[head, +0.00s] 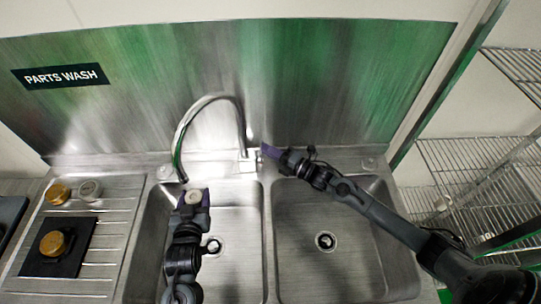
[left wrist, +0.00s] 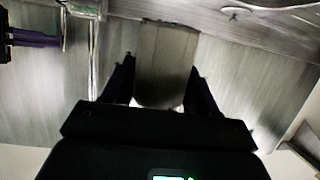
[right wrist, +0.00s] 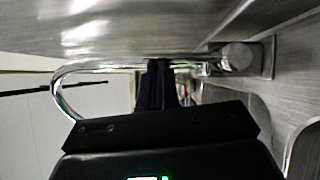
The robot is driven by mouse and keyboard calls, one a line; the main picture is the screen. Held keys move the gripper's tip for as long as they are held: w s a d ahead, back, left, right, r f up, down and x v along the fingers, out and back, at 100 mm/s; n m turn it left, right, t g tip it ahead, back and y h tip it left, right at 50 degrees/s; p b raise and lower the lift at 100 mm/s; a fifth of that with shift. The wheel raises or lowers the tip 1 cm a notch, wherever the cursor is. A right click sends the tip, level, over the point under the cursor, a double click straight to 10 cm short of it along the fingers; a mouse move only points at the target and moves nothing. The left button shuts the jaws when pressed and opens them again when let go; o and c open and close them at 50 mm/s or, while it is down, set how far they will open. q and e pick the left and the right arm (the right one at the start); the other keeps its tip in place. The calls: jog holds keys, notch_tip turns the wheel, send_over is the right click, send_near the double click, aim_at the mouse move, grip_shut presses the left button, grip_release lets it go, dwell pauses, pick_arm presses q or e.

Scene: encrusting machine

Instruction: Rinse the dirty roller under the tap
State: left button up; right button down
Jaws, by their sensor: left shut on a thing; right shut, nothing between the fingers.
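My left gripper (head: 194,197) is shut on a roller (head: 193,198), whose pale round end shows between the purple fingers over the left basin. In the left wrist view the roller (left wrist: 165,62) is a grey cylinder between both fingers. The tap (head: 240,125) arches from behind the basins, and its spout end hangs just behind and above the held roller. I cannot tell whether water runs. My right gripper (head: 268,152) is shut and empty beside the tap's base; the tap also shows in the right wrist view (right wrist: 62,88). Dirt on the roller cannot be made out.
The left basin (head: 236,280) and right basin (head: 340,285) look empty. On the drainboard (head: 100,265) at left are a brass-coloured piece (head: 57,193), a grey piece (head: 89,190) and another brass-coloured piece (head: 52,243) on a black mat (head: 78,262). Wire shelves (head: 465,165) stand at right.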

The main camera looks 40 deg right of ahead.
pick_arm(q)
jog(key=shift+w+r, duration=0.25)
jog(key=shift+w, duration=0.2)
jog(key=shift+s+f, duration=0.15)
jog(key=shift+s, duration=0.05)
pick_arm(e)
notch_tip(320, 180, up, 10)
dwell(1.1)
